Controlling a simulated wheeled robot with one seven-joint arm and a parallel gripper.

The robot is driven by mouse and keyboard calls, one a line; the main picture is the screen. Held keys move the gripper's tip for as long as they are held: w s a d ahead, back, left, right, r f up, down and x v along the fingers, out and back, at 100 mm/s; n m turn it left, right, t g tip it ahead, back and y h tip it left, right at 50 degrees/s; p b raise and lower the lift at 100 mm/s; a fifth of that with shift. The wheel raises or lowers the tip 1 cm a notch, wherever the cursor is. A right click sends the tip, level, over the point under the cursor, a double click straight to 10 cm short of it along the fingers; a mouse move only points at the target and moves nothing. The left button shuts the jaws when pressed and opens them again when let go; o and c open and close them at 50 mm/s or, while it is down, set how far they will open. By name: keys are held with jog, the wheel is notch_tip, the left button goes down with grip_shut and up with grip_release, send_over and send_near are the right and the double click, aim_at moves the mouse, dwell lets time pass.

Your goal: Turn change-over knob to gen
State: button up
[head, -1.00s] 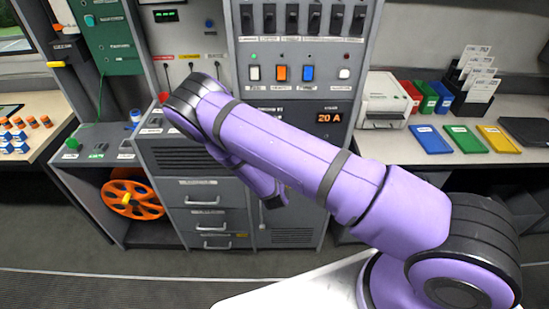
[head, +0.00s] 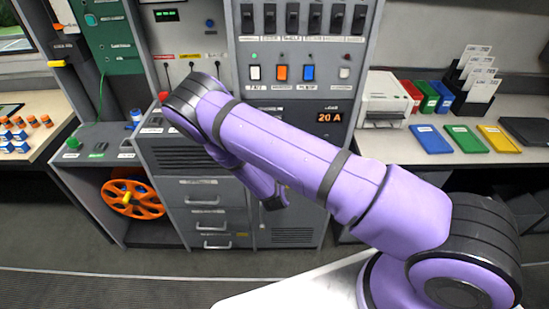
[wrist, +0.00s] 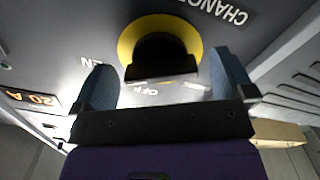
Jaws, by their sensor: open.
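The change-over knob (wrist: 162,58) is a black grip on a round yellow plate (wrist: 128,38), seen upside down in the wrist view. The panel lettering "CHANGE" (wrist: 222,10) and "OFF" (wrist: 143,92) shows around it; a label at the left is only partly readable. My gripper (wrist: 165,82) is open, with one blue-grey finger at each side of the knob's lower part in the picture. I cannot tell whether either finger touches it. In the head view my purple arm hides the knob and the gripper.
The grey cabinet carries a switch row (head: 300,18), coloured rocker switches (head: 281,72) and an orange "20 A" display (head: 330,117). Drawers (head: 207,208) lie below. An orange cable reel (head: 132,197) is at the left. A side counter at the right holds coloured trays (head: 465,139).

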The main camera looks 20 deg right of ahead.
jog(key=v, duration=1)
jog(key=shift+r, duration=0.1)
jog(key=w+a+r+m+g+y, duration=0.1)
jog(key=w+r+m+g, duration=0.2)
jog(key=r, duration=0.4)
jog(key=w+a+r+m+g+y, duration=0.1)
jog(key=w+r+m+g, duration=0.2)
jog(key=r, duration=0.4)
notch_tip(320, 180, up, 16)
jog(key=s+d+n+g+y, duration=0.1)
jog(key=s+g+y, duration=0.1)
jog(key=s+y, duration=0.15)
jog(key=s+d+r+n+g+y, duration=0.1)
jog(key=s+d+r+y, duration=0.15)
jog(key=s+r, duration=0.45)
jog(key=s+d+r+g, duration=0.1)
jog(key=s+d+r, duration=0.1)
jog(key=s+r, duration=0.2)
jog(key=s+d+r+n+g+h, duration=0.1)
jog(key=s+d+r, duration=0.2)
jog(key=s, duration=0.8)
jog(key=s+d+r+g+h, duration=0.1)
jog(key=s+d+r, duration=0.2)
jog(key=s+r, duration=0.2)
jog(key=s, duration=0.3)
jog(key=shift+d+r+n, duration=0.2)
jog(key=shift+d+n, duration=0.05)
jog(key=shift+n, duration=0.15)
